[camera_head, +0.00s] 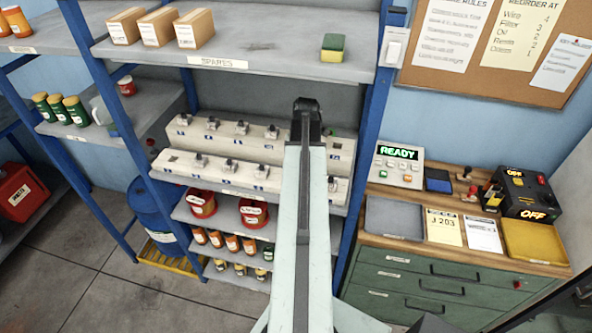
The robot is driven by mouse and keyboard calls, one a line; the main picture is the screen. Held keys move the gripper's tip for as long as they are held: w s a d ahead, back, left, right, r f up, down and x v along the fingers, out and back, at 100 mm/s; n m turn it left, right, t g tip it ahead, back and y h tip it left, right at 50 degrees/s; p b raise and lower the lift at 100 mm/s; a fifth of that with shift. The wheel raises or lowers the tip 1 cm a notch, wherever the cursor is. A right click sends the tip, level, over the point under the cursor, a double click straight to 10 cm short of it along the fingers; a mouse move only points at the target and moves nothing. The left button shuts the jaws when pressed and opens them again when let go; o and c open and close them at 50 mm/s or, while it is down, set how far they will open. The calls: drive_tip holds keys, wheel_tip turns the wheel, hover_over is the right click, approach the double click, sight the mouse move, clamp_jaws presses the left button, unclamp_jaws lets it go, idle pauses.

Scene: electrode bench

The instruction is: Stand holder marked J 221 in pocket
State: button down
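A pale two-step rack (262,178) sits on the middle shelf, with several small grey holders standing in its two rows. Blue-and-white tags mark the rack fronts, but they are too small to read, so I cannot tell which holder is J 221. A dark square spot, perhaps an empty pocket, shows at the left of the lower row. My pale arm rises from the bottom middle and hides part of the rack's right side. Its dark end (308,108) is in front of the rack; no fingers or held object can be made out.
On the wooden bench, a card (443,227) reads J 203, between a grey tray (394,219) and a white sheet (482,234). A yellow tray (535,243) lies right. A panel (398,164) reads READY; a black box (522,193) reads OFF. Blue posts frame the shelves.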

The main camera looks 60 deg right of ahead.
drive_tip(key=shift+f+b, duration=0.4)
drive_tip(key=shift+f, duration=0.05)
drive_tip(key=shift+c, duration=2.1)
unclamp_jaws()
drive_tip(key=r+p, duration=0.5)
drive_tip(key=d+r+p, duration=0.1)
drive_tip(key=r+p, duration=0.2)
drive_tip(key=shift+s, duration=0.3)
drive_tip(key=shift+f, duration=0.1)
